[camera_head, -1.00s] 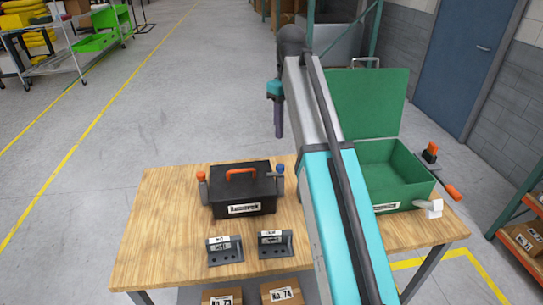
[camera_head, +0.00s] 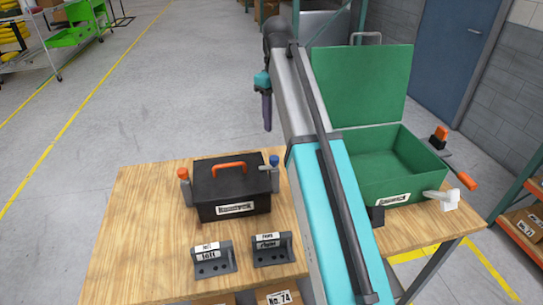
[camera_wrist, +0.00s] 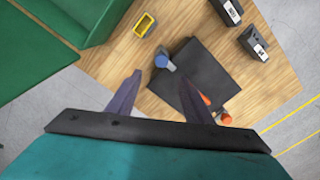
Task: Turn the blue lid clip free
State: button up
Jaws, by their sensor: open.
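The black box (camera_head: 232,192) with an orange lid handle (camera_head: 229,167) stands shut on the wooden table. The blue lid clip (camera_head: 274,160) is on a grey post at the box's right side; it also shows in the wrist view (camera_wrist: 161,61). An orange-topped clip (camera_head: 183,174) is at the box's left side. My gripper (camera_head: 267,125) hangs above and beyond the box, pointing down. In the wrist view my gripper (camera_wrist: 161,80) is open and empty, its fingers either side of the blue clip in the picture, apart from it.
Two dark brackets, left (camera_head: 213,260) and right (camera_head: 271,249), stand in front of the box. A yellow-framed object (camera_wrist: 144,25) lies near the blue clip. My arm hides the table's middle.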

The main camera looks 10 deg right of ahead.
aim_at(274, 158)
jog(key=shift+a, duration=0.25)
jog(key=shift+f+p, duration=1.7)
jog(key=shift+f, duration=5.2)
